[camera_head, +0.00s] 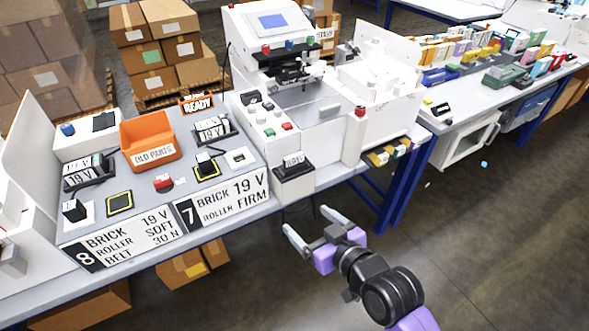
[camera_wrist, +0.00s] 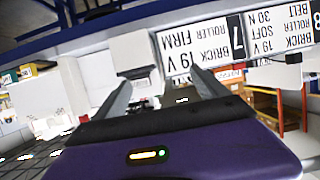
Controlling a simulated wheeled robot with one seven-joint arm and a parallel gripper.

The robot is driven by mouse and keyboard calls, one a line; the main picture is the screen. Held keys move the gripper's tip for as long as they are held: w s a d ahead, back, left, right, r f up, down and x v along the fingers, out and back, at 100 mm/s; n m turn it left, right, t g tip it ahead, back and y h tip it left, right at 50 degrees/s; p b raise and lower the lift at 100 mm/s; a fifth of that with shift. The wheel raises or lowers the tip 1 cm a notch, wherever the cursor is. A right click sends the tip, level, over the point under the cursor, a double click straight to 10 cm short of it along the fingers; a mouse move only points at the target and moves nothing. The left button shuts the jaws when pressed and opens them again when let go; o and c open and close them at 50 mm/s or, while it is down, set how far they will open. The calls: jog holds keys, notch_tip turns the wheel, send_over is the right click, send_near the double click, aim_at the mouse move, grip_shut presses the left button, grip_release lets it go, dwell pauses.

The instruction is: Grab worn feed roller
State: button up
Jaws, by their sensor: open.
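My gripper (camera_head: 307,221) is open and empty, in front of the bench and over the floor. In the wrist view its two fingers (camera_wrist: 160,76) are spread apart with nothing between them. The white plotter (camera_head: 325,108) stands on the bench behind my gripper, with a dark mechanism (camera_head: 300,72) under its screen. A black holder with a white label (camera_head: 293,167) sits at the bench's front edge, nearest my gripper; the label is too small to read surely. I cannot make out the worn feed roller for certain in either view.
An orange bin marked "OLD PARTS" (camera_head: 150,139) stands on the bench at left, near black labelled holders (camera_head: 212,128). Large "7" and "8" signs (camera_head: 222,201) line the front edge. Another bench (camera_head: 470,98) holds colourful boxes at right. The floor (camera_head: 480,230) at right is mostly clear.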

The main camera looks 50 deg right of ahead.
jog(key=b, duration=0.1)
send_near(294, 156)
jog(key=shift+p+x, duration=0.45)
jog(key=shift+x, duration=3.45)
jog(key=shift+a, duration=0.1)
jog(key=shift+c, duration=0.2)
jog(key=c, duration=1.5)
jog(key=shift+r, duration=0.1)
